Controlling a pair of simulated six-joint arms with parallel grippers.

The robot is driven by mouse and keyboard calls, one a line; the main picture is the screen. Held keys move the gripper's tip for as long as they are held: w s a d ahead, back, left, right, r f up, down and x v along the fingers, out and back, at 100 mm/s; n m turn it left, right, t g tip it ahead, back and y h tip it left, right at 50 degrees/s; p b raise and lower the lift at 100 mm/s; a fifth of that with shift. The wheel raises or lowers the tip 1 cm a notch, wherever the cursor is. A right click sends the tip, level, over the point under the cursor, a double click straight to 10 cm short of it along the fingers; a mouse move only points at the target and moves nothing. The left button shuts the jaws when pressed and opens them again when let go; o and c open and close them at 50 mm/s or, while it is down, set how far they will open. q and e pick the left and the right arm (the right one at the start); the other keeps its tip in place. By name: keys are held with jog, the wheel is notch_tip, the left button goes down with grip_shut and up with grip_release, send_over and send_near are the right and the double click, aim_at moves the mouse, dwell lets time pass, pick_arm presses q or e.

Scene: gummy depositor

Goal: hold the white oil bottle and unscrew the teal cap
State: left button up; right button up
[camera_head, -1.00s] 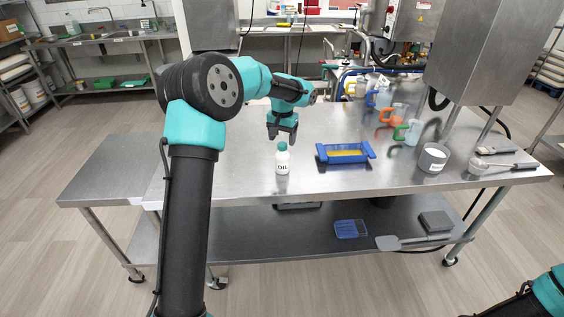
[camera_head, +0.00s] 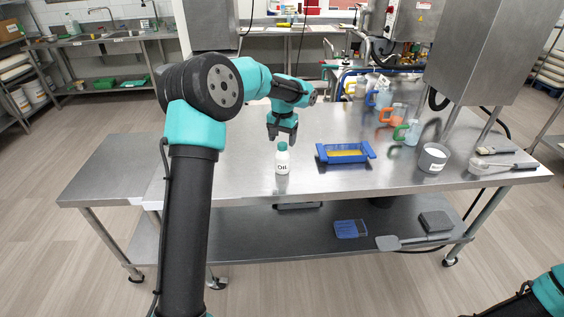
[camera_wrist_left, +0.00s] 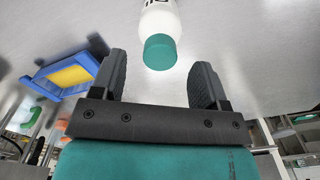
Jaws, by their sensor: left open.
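The white oil bottle (camera_head: 282,164) stands upright on the steel table, with its teal cap (camera_head: 282,146) on top. My left gripper (camera_head: 283,137) is just above and behind the cap, pointing down. In the left wrist view, the teal cap (camera_wrist_left: 160,52) appears between the open fingers of the left gripper (camera_wrist_left: 160,72), with clear gaps on both sides. The white bottle (camera_wrist_left: 160,18) shows beyond the cap, cut off by the top edge. My right gripper is out of view; only a piece of the right arm shows at lower right.
A blue tray with yellow contents (camera_head: 345,154) lies right of the bottle. Colored-handled jugs (camera_head: 393,116), a grey pot (camera_head: 432,158) and utensils (camera_head: 503,166) are farther right. The table left of the bottle is clear.

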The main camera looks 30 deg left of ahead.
pick_arm(q)
jog(key=shift+r, duration=1.95)
